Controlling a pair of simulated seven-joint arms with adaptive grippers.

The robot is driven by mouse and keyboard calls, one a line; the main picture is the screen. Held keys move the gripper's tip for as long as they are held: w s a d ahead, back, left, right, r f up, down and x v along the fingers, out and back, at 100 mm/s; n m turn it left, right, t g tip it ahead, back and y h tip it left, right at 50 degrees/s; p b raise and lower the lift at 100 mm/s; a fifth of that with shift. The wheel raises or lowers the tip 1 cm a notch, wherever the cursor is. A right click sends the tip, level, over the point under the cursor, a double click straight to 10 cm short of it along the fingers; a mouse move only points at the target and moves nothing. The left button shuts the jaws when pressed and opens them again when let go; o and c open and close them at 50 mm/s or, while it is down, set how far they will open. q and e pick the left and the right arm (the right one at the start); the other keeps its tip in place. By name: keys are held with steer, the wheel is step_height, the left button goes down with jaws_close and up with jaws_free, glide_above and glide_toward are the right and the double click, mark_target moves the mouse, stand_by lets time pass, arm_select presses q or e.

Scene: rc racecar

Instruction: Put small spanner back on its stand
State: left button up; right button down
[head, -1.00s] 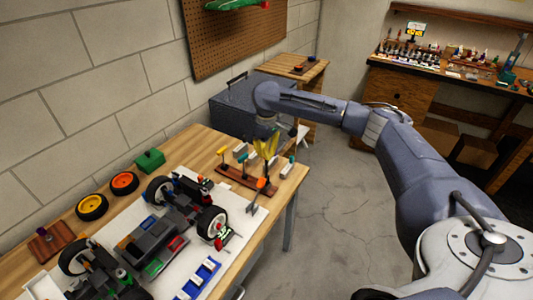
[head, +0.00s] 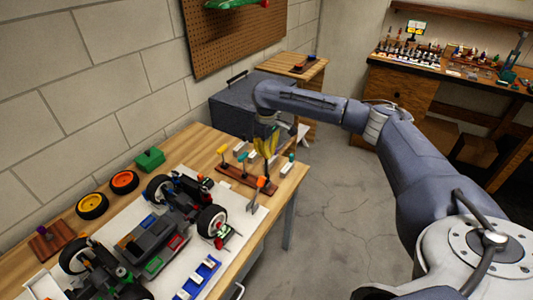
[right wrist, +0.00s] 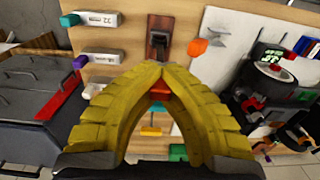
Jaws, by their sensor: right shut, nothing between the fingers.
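A small grey tool with an orange handle and a forked lower end, which looks like the small spanner (head: 253,201), is at the near side of the brown wooden stand (head: 233,177). My right gripper (head: 264,156), with yellow fingers, is over the stand's far right part. In the right wrist view its fingertips (right wrist: 157,68) meet, empty, in front of the brown stand (right wrist: 158,30). The orange handle (right wrist: 197,47) shows just right of them, apart. My left gripper is out of view.
The table's right edge is close.

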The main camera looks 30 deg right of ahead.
steer(key=shift+f, duration=2)
stand_by(1.0)
steer(key=c, duration=1.6)
jaws_free()
steer(key=shift+o, duration=0.4)
steer(key=shift+r, duration=0.1)
step_height(320, 180, up, 12)
steer(key=shift+f, duration=0.1)
